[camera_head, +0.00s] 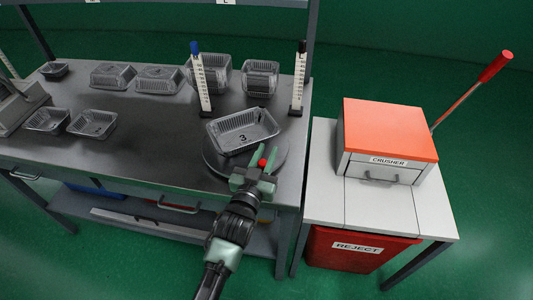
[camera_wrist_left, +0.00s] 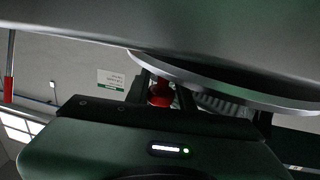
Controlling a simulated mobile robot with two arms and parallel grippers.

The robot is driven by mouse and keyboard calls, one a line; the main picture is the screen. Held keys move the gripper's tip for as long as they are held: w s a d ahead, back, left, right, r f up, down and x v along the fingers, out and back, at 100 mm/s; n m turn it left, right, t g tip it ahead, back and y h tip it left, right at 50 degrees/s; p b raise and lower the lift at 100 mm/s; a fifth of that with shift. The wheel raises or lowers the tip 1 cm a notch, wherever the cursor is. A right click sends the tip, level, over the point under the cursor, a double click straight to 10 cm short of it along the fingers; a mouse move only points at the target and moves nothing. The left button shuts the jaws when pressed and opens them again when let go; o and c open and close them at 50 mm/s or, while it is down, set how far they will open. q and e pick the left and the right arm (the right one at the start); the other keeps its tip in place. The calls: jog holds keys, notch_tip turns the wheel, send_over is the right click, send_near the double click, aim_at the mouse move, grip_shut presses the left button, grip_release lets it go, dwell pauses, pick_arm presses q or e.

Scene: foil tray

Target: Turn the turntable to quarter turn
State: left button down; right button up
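The round grey turntable (camera_head: 213,160) sits at the right front corner of the workbench. A clear foil tray marked 3 (camera_head: 243,131) lies on it, turned at an angle. A red knob (camera_head: 262,163) is at the turntable's near edge; it also shows in the left wrist view (camera_wrist_left: 160,92), below the turntable's rim (camera_wrist_left: 215,84). My left gripper (camera_head: 266,152) is at this edge with its fingers apart, one on each side of the knob. I see no clear contact between fingers and knob. My right gripper is not in view.
Several other foil trays (camera_head: 92,123) stand on the workbench (camera_head: 150,120). Two upright scales (camera_head: 202,82) stand behind the turntable. An orange-topped crusher (camera_head: 390,130) with a red-handled lever and a red reject bin (camera_head: 350,250) are to the right.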

aim_at(262, 166)
pick_arm(q)
jog(key=c, duration=1.5)
grip_release()
jog(key=shift+c, duration=0.2)
jog(key=shift+b+v, duration=0.3)
jog(key=shift+v, duration=3.65)
jog(key=shift+c, duration=0.2)
